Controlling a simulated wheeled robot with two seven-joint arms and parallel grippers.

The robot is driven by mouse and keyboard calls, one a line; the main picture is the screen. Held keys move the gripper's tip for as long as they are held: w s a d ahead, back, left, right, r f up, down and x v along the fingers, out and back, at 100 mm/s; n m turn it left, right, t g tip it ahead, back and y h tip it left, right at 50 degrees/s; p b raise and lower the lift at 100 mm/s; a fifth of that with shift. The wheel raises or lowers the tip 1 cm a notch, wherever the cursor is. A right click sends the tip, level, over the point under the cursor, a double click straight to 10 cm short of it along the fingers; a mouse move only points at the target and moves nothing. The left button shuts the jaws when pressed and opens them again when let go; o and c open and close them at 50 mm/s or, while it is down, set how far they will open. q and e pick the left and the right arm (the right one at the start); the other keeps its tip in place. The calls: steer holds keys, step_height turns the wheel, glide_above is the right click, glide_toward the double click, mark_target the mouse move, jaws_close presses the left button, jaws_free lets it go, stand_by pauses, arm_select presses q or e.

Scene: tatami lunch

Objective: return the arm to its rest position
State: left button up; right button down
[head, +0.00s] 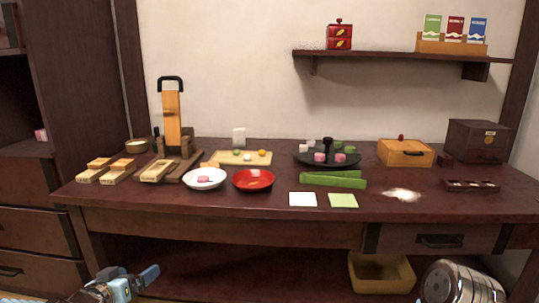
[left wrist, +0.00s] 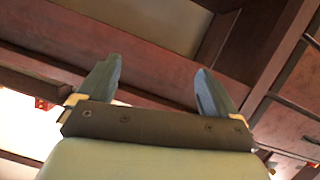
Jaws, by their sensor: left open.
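My left gripper (head: 137,283) shows at the bottom left of the head view, low in front of the table and apart from it. In the left wrist view its two blue-grey fingers (left wrist: 155,90) stand wide apart with nothing between them. A metal cylinder-shaped part of my own body shows at the bottom right of the head view. My right gripper's fingers are not visible.
A dark wooden table (head: 270,205) spans the view. It bears a white bowl (head: 205,183), a red bowl (head: 254,187), green bamboo pieces (head: 333,180) and wooden boxes. A yellow bin (head: 381,285) sits below. Drawers (head: 38,230) stand at the left.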

arm_select(q)
steer(key=s+d+f+n+g+h+p, duration=0.1)
steer(key=s+d+f+g, duration=0.2)
steer(key=d+f, duration=0.55)
steer(key=s+d+f+g+p, duration=0.1)
steer(key=s+d+f+g, duration=0.25)
steer(key=f, duration=0.95)
steer(key=s+d+f+g, duration=0.3)
steer(key=s+d+f, duration=0.1)
steer(key=s, duration=0.3)
steer(key=s+d+f+g+h, duration=0.1)
steer(key=s+d+f+g, duration=0.2)
steer(key=s+d+f, duration=0.2)
steer(key=s+f+p, duration=0.1)
steer(key=s, duration=0.2)
steer(key=shift+d+f, duration=0.2)
steer(key=shift+f, duration=0.05)
steer(key=shift+s+g, duration=0.1)
steer(key=shift+g, duration=0.15)
